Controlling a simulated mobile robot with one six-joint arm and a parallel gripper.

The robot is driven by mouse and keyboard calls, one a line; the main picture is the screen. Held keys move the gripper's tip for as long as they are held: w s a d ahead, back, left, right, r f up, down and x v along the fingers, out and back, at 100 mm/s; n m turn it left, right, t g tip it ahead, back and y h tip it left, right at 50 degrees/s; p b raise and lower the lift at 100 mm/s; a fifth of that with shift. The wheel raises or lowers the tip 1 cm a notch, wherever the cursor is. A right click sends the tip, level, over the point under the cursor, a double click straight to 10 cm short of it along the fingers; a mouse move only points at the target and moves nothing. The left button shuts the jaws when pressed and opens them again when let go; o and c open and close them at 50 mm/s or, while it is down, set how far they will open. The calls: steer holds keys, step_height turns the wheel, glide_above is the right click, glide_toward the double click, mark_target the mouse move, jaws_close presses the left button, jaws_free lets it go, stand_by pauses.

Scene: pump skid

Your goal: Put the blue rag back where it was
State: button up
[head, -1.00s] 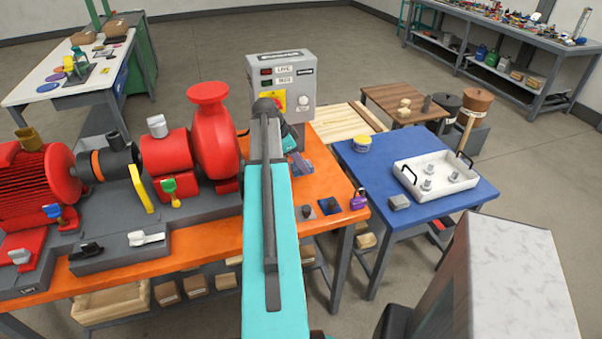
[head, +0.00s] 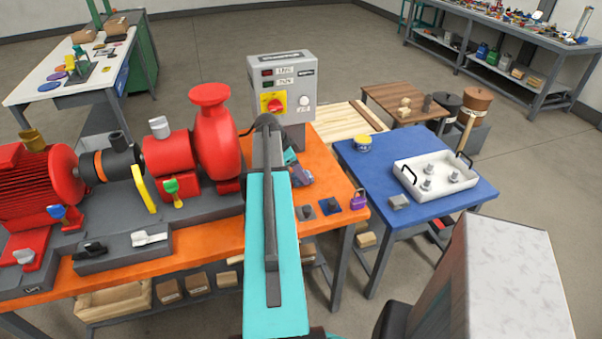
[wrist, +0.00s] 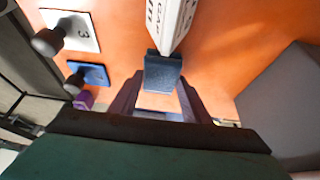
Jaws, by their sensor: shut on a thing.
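My gripper (wrist: 160,101) is shut on a small dark blue piece, which I take to be the blue rag (wrist: 163,71). In the wrist view the blue piece sits at the fingertips, over the orange bench top (wrist: 220,50). I cannot tell whether it touches the bench. In the head view my gripper (head: 301,178) is low over the right part of the orange bench, in front of the grey control box (head: 293,122). My arm partly hides it there, and the rag cannot be made out clearly.
A white printed object (wrist: 171,22) stands close beyond the blue piece. Numbered plates, one white (wrist: 72,31) and one blue (wrist: 90,75), lie to the left with dark knobs. A purple padlock (head: 358,200) is at the bench's right edge. The red pump (head: 214,140) stands left of my arm.

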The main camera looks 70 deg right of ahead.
steer(key=shift+f, duration=0.5)
steer(key=shift+f, duration=0.15)
steer(key=o, duration=1.4)
steer(key=shift+r, duration=0.3)
steer(key=b+v, duration=0.2)
steer(key=v, duration=0.5)
steer(key=shift+r, duration=0.1)
